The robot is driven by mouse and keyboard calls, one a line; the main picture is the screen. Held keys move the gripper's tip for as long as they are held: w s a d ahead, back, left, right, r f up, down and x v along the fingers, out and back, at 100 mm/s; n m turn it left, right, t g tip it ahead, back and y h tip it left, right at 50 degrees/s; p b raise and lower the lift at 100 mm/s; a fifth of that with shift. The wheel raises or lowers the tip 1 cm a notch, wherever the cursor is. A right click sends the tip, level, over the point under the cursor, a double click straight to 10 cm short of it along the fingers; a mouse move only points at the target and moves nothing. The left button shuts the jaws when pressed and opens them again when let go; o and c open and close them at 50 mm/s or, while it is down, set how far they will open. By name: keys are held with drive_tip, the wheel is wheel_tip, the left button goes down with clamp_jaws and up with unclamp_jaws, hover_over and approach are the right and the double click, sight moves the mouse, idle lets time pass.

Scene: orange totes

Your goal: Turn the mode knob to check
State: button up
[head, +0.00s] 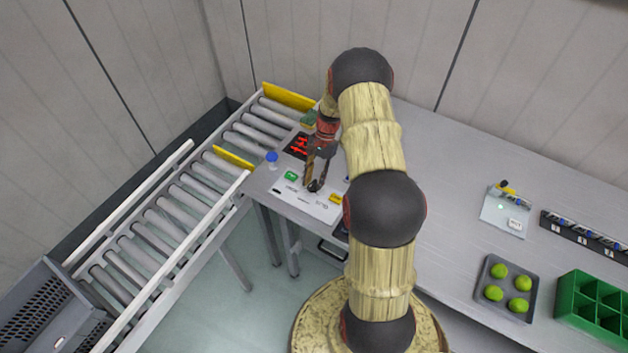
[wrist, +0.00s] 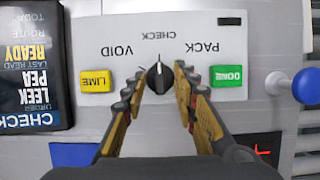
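The mode knob (wrist: 159,77) is black and round, on a white panel (wrist: 215,45) that appears upside down in the wrist view. Its white mark is on the side toward the CHECK label, between VOID and PACK. My gripper (wrist: 160,72) has one finger on each side of the knob, with a narrow gap visible on both sides; it looks open around the knob. In the head view my gripper (head: 315,184) is low over the panel (head: 310,203), and the fingers partly hide the knob.
A yellow LIME button (wrist: 96,79) and a green DONE button (wrist: 227,77) flank the knob. A blue round-topped post (wrist: 306,86) and a dark display (wrist: 35,65) stand farther out. A roller conveyor (head: 180,205) lies left; a tray of limes (head: 507,306) lies right.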

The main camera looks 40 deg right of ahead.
drive_tip(key=v, duration=1.2)
drive_tip(key=shift+w+a, duration=0.1)
